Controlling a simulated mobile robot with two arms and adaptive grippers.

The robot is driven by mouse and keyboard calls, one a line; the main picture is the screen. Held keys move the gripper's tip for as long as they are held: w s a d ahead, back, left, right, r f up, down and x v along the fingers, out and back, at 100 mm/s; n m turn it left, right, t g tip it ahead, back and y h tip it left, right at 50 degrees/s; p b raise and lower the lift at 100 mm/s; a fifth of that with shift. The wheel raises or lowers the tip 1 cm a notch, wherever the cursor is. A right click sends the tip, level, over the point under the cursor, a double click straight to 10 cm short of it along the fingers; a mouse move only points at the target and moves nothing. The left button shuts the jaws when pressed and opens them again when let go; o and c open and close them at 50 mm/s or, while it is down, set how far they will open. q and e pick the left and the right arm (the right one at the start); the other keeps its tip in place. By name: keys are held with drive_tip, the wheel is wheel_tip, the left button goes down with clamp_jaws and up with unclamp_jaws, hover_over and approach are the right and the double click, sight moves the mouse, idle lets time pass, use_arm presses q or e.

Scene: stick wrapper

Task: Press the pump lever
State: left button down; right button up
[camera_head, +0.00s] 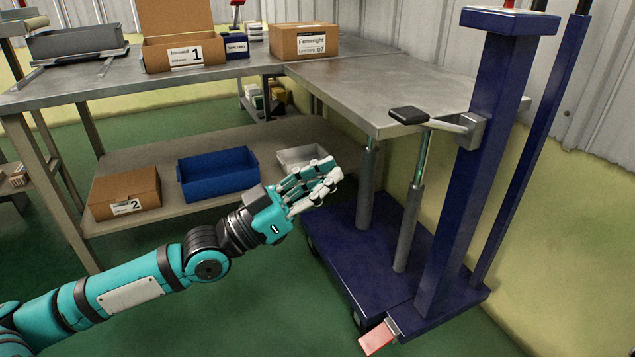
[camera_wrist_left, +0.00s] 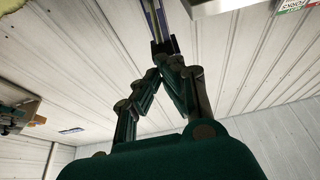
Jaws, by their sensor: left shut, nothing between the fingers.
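A lever with a black pad (camera_head: 408,115) stands out to the left from a grey bracket (camera_head: 471,131) on the blue post (camera_head: 470,170) of a lift cart. The pad is raised above the metal platform's right part. My left gripper (camera_head: 326,178) is teal and white, below and left of the pad, clear of it, in front of the platform's underside. Its fingers are shut with nothing between them; in the left wrist view the fingertips (camera_wrist_left: 168,62) come together. My right gripper does not show.
The cart has a blue base (camera_head: 375,245), two upright cylinders and a red pedal (camera_head: 378,338) at its front. A metal platform (camera_head: 370,85) adjoins the workbench (camera_head: 90,93). A blue bin (camera_head: 217,174) and a cardboard box (camera_head: 125,192) are on the lower shelf. Green floor is open in front.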

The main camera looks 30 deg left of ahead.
use_arm(q)
drive_tip(key=shift+s+a+f, duration=0.15)
drive_tip(key=shift+s+a, duration=0.2)
drive_tip(key=shift+s, duration=0.25)
idle(0.9)
